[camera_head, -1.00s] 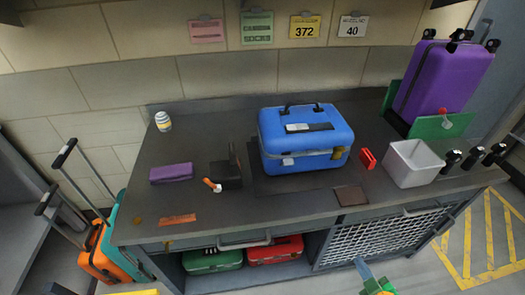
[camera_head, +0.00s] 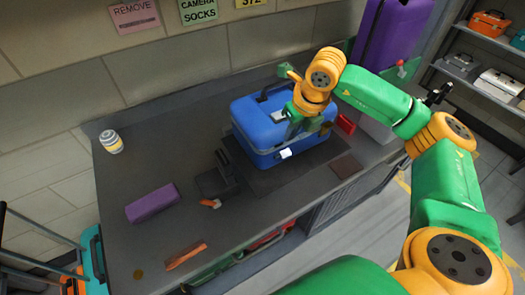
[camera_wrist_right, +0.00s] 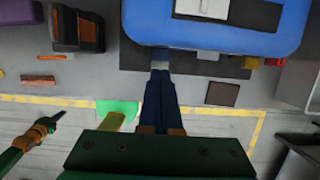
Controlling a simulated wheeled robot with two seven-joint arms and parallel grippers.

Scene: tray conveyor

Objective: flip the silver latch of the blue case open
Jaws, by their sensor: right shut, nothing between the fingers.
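The blue case (camera_head: 246,117) lies shut on the dark bench, its handle on top. Its silver latch (camera_head: 286,153) is on the front side; in the right wrist view it shows as a small light piece (camera_wrist_right: 207,57) under the front edge. My right gripper (camera_head: 292,132) is over the front of the case, pointing down, and partly hides it. In the right wrist view its narrow dark fingers (camera_wrist_right: 160,73) are together and empty, to the left of the silver latch. I cannot tell if they touch the case. A yellow latch (camera_wrist_right: 250,63) is farther right.
A black holder (camera_head: 216,181) stands left of the case, with a purple box (camera_head: 152,203) and a striped jar (camera_head: 111,141) farther left. A red block (camera_head: 346,124) and a grey bin (camera_head: 377,130) are close on the right.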

